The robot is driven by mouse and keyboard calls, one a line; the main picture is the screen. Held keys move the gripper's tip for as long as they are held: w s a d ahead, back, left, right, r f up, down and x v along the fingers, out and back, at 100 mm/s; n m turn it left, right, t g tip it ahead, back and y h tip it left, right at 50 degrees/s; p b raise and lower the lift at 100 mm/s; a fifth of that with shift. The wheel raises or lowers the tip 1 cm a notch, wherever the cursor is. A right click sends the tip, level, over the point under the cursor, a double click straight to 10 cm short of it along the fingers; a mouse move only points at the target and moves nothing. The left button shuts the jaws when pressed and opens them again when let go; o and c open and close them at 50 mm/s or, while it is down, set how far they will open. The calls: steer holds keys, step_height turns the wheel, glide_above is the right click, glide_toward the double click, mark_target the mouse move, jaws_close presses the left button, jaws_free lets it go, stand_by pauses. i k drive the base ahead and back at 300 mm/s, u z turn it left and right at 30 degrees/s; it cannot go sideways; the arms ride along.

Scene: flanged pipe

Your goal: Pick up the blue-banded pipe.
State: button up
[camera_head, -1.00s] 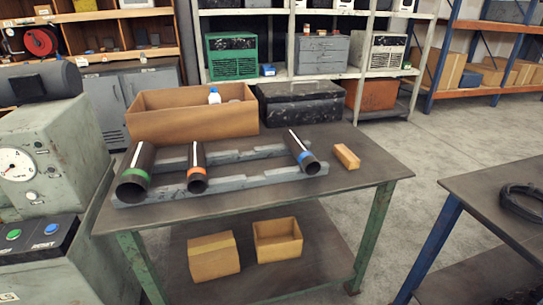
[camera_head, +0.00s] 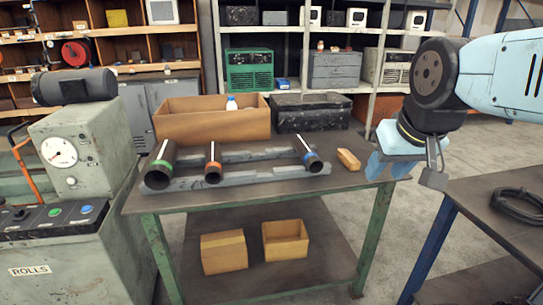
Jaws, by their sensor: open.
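The blue-banded pipe (camera_head: 303,148) is a short dark pipe with a white stripe along its top and a blue band near its front end. It lies across grey rails (camera_head: 248,176) on the table, the rightmost of three pipes. An orange-banded pipe (camera_head: 213,158) and a green-banded pipe (camera_head: 163,158) lie to its left on the same rails. My gripper (camera_head: 402,172) hangs at the right, in front of the table's right edge in the picture. It is open, apart from the pipe and holds nothing visible.
A small tan block (camera_head: 348,159) sits right of the pipes. An open cardboard box (camera_head: 215,127) with a white bottle and a black case (camera_head: 310,119) stand behind. A machine (camera_head: 75,155) is at left. A second table (camera_head: 500,230) with coiled cable is at right.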

mark_target(313, 164)
steer(key=u, duration=0.5)
steer(key=i, duration=0.3)
steer(key=u, duration=0.75)
steer(key=i, duration=0.8)
steer(key=z, duration=0.55)
